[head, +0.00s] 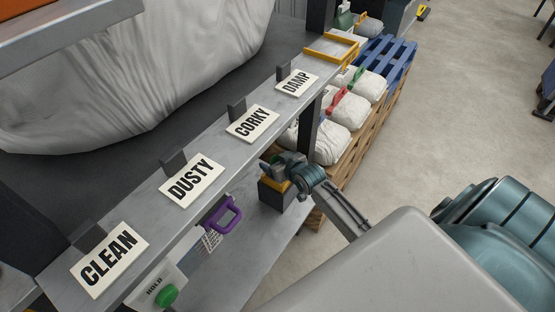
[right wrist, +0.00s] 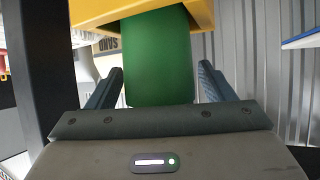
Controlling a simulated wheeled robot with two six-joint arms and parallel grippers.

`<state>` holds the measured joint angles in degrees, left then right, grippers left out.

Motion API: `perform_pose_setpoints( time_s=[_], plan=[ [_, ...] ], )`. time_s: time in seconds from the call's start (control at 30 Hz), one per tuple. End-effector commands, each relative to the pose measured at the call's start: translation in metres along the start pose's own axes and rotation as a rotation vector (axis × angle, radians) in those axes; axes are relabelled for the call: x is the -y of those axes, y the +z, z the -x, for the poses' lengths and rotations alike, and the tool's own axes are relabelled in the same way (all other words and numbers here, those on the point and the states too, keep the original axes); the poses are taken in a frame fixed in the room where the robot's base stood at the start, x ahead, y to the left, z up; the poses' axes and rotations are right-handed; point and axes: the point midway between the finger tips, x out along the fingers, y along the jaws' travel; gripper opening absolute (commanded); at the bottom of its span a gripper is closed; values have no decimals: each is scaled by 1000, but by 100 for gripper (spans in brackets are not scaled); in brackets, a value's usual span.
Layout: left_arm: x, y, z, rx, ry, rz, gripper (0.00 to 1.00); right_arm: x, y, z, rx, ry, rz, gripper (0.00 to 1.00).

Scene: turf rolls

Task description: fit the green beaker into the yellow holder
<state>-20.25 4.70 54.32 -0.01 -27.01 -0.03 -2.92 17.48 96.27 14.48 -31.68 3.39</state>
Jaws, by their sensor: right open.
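The green beaker (right wrist: 160,60) fills the middle of the right wrist view, between the two fingers of my right gripper (right wrist: 160,88). The fingers are open, with a gap on each side of the beaker. The beaker's far end meets the yellow holder (right wrist: 204,14) at the top of that view; how deep it sits is hidden. In the head view my right gripper (head: 268,166) is beside the shelf, just above a dark box with a yellow top (head: 272,184). The beaker cannot be made out there. My left gripper is not in view.
The grey shelf (head: 215,143) carries cards reading CLEAN, DUSTY, CORKY and DAMP. A yellow frame (head: 332,47) sits at its far end. A purple-handled item (head: 225,214) and a green button (head: 166,295) are below. White bags lie on a wooden pallet (head: 362,150). Open floor lies right.

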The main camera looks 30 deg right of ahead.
Motion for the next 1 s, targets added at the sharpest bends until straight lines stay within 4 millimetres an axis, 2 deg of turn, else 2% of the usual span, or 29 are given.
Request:
perform_pose_setpoints(
  time_s=[0.17,0.6,0.8,1.0],
  plan=[
    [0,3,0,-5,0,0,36,-1,-2,11,1,0,2,75],
    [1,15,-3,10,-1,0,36,0,-2,100,2,-1,4,75],
    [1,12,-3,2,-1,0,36,0,-2,119,1,-1,1,75],
    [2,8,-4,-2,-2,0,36,0,-2,122,1,0,0,75]
  ],
)
